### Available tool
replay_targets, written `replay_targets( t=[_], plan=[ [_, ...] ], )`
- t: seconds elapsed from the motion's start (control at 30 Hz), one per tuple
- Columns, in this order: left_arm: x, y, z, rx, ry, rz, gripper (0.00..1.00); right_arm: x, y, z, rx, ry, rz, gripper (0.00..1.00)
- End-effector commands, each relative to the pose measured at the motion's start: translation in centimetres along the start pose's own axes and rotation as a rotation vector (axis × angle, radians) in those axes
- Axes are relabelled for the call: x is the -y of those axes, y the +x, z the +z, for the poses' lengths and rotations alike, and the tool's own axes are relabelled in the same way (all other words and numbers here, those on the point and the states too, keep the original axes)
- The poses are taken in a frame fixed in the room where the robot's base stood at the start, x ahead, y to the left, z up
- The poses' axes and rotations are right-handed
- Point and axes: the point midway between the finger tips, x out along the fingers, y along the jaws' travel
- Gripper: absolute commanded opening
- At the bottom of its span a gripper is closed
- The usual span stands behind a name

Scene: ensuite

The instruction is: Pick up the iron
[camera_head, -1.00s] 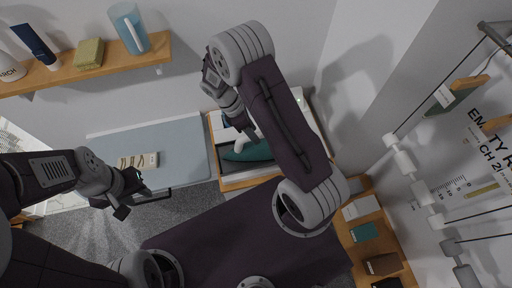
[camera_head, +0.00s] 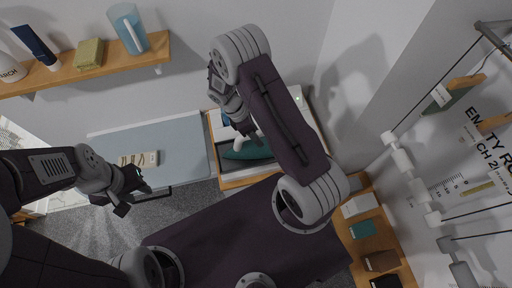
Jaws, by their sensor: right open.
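The iron (camera_head: 240,153) has a teal body and lies in a shallow tray on a wooden-edged surface, beyond my base. My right arm crosses above it and hides its right part. My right gripper (camera_head: 247,127) is open just above the iron, pointing down at it. The arm and the gripper partly cover the handle, and I cannot tell whether the fingers touch it. My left gripper (camera_head: 136,199) is on the left, in front of the grey-blue board, with its fingers apart and nothing between them.
A grey-blue board (camera_head: 187,150) with a small cream item (camera_head: 149,158) lies left of the iron. A wooden shelf (camera_head: 70,72) with toiletries is on the wall at upper left. A wooden shelf (camera_head: 362,246) with small boxes stands at right. A rail with rollers (camera_head: 404,163) is further right.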

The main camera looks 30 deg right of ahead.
Motion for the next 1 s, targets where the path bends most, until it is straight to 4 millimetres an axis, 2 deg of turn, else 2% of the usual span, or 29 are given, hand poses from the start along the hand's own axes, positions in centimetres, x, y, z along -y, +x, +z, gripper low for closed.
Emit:
replay_targets(
  t=[0.13,0.3,1.0],
  plan=[
    [0.0,-0.01,0.0,0.0,0.0,0.0,0.36,0.0,-0.01,0.0,0.0,0.0,0.0,0.49],
    [0.0,-0.01,0.0,0.0,0.0,0.0,0.36,-0.01,-0.02,0.0,0.0,0.0,0.0,0.01],
    [0.0,-0.01,0.0,0.0,0.0,0.0,0.36,-0.04,-0.04,0.02,0.0,0.0,0.001,0.0]
  ],
)
